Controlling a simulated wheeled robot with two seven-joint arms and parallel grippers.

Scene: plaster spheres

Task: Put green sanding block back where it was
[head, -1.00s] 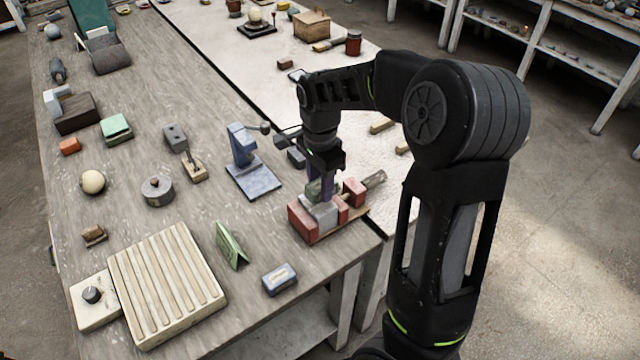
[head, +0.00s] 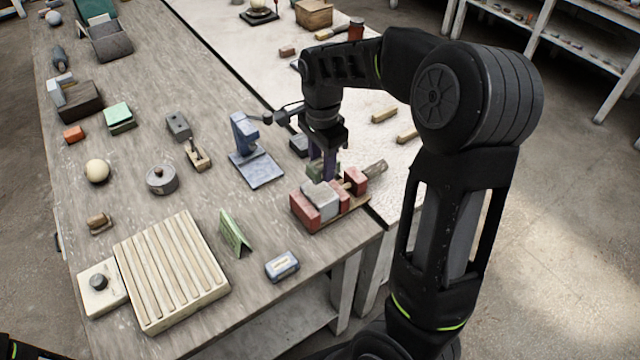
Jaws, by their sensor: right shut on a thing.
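My right gripper (head: 322,170) points down over the red and grey vise-like fixture (head: 305,212) near the table's front right corner. It is shut on a small dull green block, the green sanding block (head: 314,170), which is partly hidden by the fingers. The block shows just above and behind the fixture's grey middle block (head: 322,200); I cannot tell whether they touch. My left gripper is not in view; only a dark part of my body shows at the bottom left corner.
A blue press-like stand (head: 255,165) is left of the fixture. A blue-grey box (head: 282,266) and a green tent-shaped piece (head: 235,234) stand in front. A ribbed cream board (head: 172,270) lies at front left. A mint-topped block (head: 118,116) sits further left.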

